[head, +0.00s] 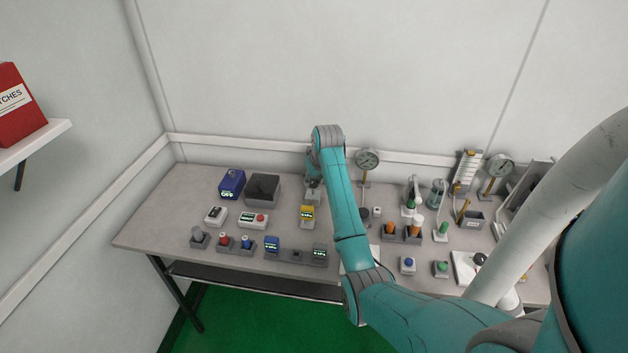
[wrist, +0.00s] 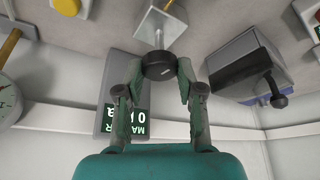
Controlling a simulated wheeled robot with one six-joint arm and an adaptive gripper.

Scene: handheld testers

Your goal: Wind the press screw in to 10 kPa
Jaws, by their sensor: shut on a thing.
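The press screw's round black knob (wrist: 158,66) is between my two fingertips in the wrist view. My gripper (wrist: 160,80) is shut on it from both sides. A thin rod joins the knob to a pale block (wrist: 155,28) above it in the picture. A dark green display (wrist: 107,122) lies behind my left finger; a "0" and part of "kPa" show, and the finger hides the rest. In the head view my gripper (head: 314,182) is at the back of the table, and my arm hides much of the press.
A round gauge (head: 367,160) stands right of my arm; part of a gauge also shows in the wrist view (wrist: 8,100). Several small testers fill the table front.

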